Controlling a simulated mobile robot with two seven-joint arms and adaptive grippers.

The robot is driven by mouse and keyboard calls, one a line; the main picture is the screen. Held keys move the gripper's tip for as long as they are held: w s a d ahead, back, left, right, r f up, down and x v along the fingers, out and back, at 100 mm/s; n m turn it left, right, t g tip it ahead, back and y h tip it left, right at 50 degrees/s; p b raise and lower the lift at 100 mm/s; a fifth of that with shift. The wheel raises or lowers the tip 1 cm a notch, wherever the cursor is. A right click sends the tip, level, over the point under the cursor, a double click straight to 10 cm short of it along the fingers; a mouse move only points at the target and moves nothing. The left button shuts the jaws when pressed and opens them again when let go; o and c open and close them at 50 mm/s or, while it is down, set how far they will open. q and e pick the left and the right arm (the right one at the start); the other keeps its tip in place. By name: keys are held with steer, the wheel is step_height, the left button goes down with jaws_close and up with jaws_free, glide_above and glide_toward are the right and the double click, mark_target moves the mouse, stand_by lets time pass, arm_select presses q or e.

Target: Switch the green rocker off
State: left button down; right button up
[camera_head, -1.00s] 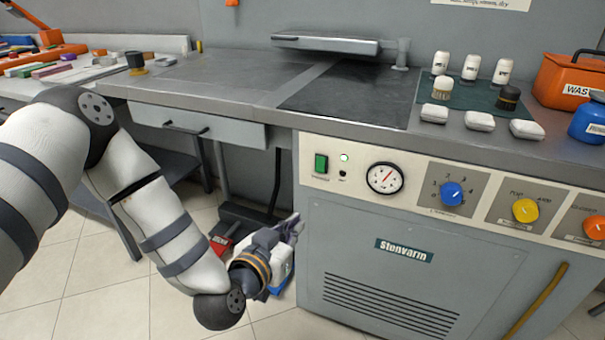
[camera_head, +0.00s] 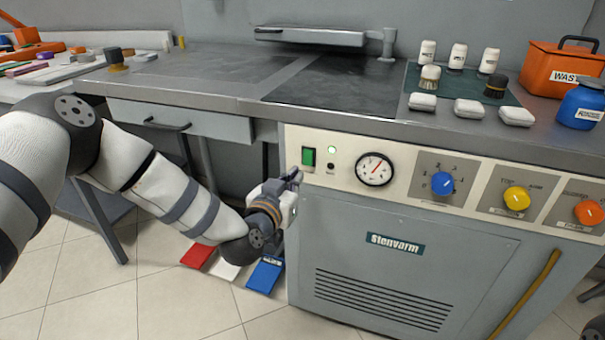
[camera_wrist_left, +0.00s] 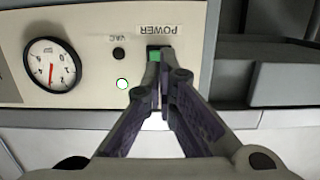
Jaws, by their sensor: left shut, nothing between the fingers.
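The green rocker (camera_head: 308,157) sits at the left end of the cream control panel on the grey machine. A lit green-white lamp (camera_head: 332,150) is to its right. My left gripper (camera_head: 296,174) is shut and empty, just below and left of the rocker. In the left wrist view the shut fingertips (camera_wrist_left: 160,52) overlap the rocker (camera_wrist_left: 154,58), under the POWER label, and hide part of it. Whether they touch it I cannot tell. The lamp also glows in the wrist view (camera_wrist_left: 122,84). My right gripper is not in view.
A gauge (camera_head: 374,169), a blue knob (camera_head: 443,183), a yellow knob (camera_head: 517,198) and an orange knob (camera_head: 588,212) line the panel. The worktop edge (camera_head: 350,122) juts above it. Red, white and blue pedals (camera_head: 265,275) lie on the floor below my left arm.

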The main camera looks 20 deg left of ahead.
mark_target(307, 164)
arm_select(q)
steer(key=w, duration=0.4)
steer(key=shift+w+f+b, duration=0.35)
steer(key=shift+w+f, duration=0.05)
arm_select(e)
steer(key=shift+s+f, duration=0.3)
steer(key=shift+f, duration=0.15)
arm_select(q)
steer(key=shift+w+f+t+b, duration=0.25)
steer(key=shift+f+b, duration=0.15)
steer(key=shift+b, duration=0.2)
steer(key=shift+w+f+t+b, duration=0.1)
steer(key=shift+f+t+b, duration=0.15)
steer(key=shift+f+b, duration=0.25)
steer(key=shift+w+r+t+b, duration=0.1)
steer(key=shift+r+t+b, duration=0.45)
steer(key=shift+t, duration=0.15)
steer(key=shift+w+r, duration=0.1)
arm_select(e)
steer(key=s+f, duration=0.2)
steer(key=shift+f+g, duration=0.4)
